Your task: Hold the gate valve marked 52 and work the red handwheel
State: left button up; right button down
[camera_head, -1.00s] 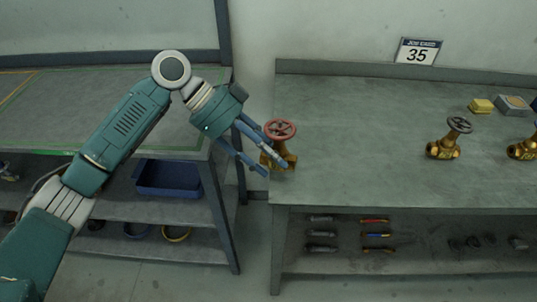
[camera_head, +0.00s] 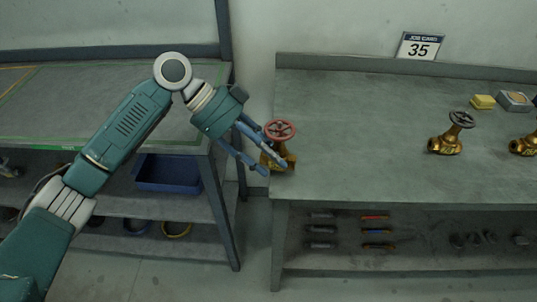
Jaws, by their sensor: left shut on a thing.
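A brass gate valve (camera_head: 289,161) with a red handwheel (camera_head: 280,130) is at the left end of the right-hand bench. The wheel is on top and the valve looks upright. Any number on it is too small to read. My left gripper (camera_head: 276,167) comes in from the left and is shut on the valve's brass body, below the wheel. Its fingers hide part of the body. I cannot tell whether the valve touches the bench top. My right gripper is not in view.
Another brass valve with a dark handwheel (camera_head: 460,119) stands further right on the bench (camera_head: 370,150), with one more at the right edge. A yellow box (camera_head: 482,101) lies behind. A card reading 35 (camera_head: 419,46) is at the back. A gap separates the left bench (camera_head: 70,100).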

pick_arm(q)
jog(key=shift+s+a+f+b, duration=0.15)
jog(key=shift+f+b, duration=0.2)
jog(key=shift+f, duration=0.25)
jog(key=shift+w+a+f+b, duration=0.15)
jog(key=shift+f+b, duration=0.2)
jog(key=shift+f, duration=0.25)
dwell(1.1)
jog(key=shift+s, duration=0.1)
